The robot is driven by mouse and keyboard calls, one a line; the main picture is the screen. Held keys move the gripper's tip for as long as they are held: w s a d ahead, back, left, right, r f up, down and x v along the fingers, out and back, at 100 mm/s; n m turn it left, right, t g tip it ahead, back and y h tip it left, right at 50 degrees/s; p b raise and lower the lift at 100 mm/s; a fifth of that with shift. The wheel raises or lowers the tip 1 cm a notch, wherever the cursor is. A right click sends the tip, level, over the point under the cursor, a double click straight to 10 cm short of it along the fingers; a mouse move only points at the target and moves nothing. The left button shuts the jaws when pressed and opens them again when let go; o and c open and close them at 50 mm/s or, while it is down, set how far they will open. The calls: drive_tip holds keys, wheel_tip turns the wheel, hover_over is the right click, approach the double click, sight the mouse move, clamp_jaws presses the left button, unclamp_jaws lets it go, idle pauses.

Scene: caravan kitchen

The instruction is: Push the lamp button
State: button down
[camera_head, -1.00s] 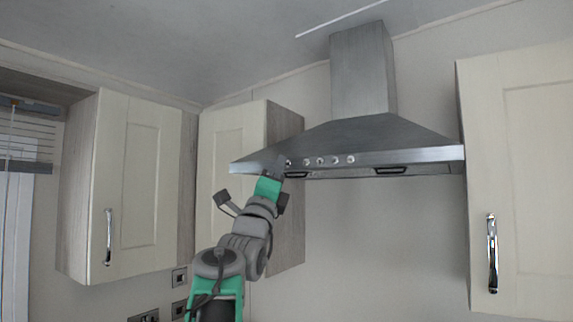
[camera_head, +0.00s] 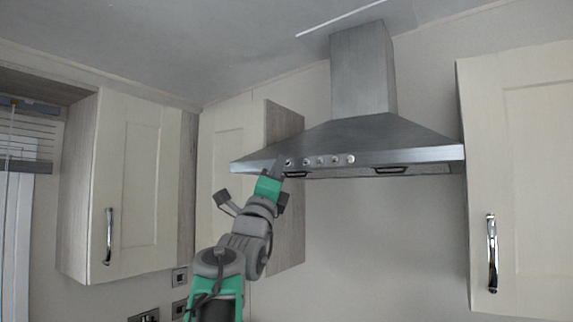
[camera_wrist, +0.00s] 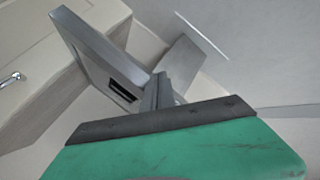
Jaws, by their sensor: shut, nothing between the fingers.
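The range hood (camera_head: 400,140) is a grey steel canopy with a chimney on the far wall. A row of several round buttons (camera_head: 321,161) runs along the left part of its front edge; which one is the lamp button I cannot tell. My gripper (camera_head: 280,162) is shut and empty, with its tip at the left end of this row, by the leftmost button (camera_head: 289,162). I cannot tell whether it touches. In the wrist view my gripper's fingers (camera_wrist: 162,92) point toward the hood (camera_wrist: 90,45), and the buttons are not visible there.
Cream wall cabinets stand left (camera_head: 135,190), behind my arm (camera_head: 225,145) and right (camera_head: 520,180) of the hood. Dark lamp panels (camera_head: 391,170) are on the hood's underside. The wall below the hood (camera_head: 380,240) is clear.

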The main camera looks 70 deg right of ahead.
drive_tip(key=shift+d, duration=0.1)
idle(0.5)
drive_tip(key=shift+d, duration=0.3)
drive_tip(key=shift+a+b, duration=0.4)
drive_tip(key=shift+b, duration=0.3)
